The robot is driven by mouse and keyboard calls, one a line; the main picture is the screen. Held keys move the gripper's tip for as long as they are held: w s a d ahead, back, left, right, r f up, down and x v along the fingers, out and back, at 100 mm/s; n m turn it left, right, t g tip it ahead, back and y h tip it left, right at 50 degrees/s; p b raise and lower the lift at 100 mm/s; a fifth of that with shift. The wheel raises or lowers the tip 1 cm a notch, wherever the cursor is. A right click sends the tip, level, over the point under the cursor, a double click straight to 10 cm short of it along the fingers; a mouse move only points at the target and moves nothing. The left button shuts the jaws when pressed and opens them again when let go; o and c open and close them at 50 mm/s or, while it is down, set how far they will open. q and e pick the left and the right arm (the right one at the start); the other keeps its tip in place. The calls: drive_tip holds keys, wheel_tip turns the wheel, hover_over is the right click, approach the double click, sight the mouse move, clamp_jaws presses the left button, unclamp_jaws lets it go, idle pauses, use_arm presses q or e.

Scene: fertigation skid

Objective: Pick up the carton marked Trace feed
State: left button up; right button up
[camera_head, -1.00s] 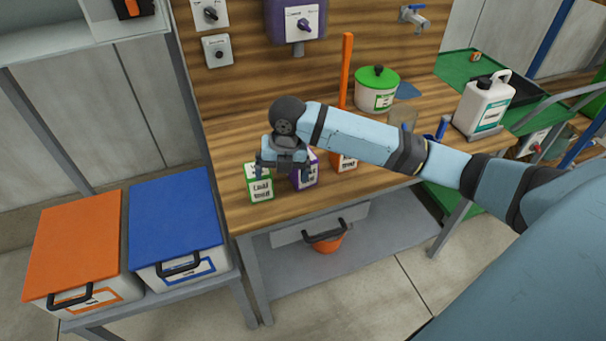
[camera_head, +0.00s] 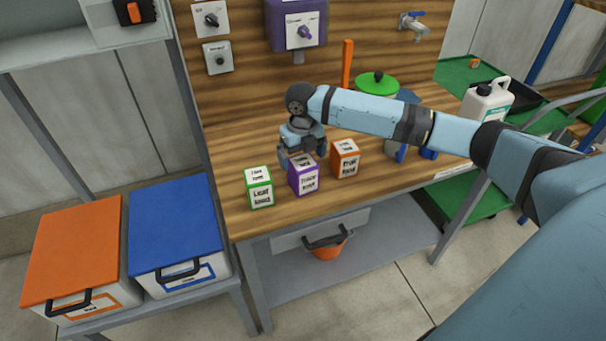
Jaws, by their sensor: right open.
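The purple-edged carton marked Trace feed (camera_head: 303,184) stands upright on the wooden bench top. The green-edged Leaf feed carton (camera_head: 261,194) stands to its left and the orange-edged carton (camera_head: 345,163), seemingly Fruit feed, to its right. My right gripper (camera_head: 303,157) is open, pointing down, just over or behind the Trace feed carton, with its fingers to either side of the top. I cannot tell whether it touches the carton. My left gripper is out of view.
My right arm hides part of the bench behind the cartons. A green-lidded pot (camera_head: 377,83) and a white jug (camera_head: 486,104) stand further back and right. Blue (camera_head: 173,220) and orange (camera_head: 71,245) lidded bins sit at left. The bench front strip is clear.

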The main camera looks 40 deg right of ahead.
wheel_tip(320, 180, down, 5)
drive_tip(key=shift+s+d+f, duration=0.1)
drive_tip(key=shift+d+f, duration=0.05)
drive_tip(key=c, duration=1.2)
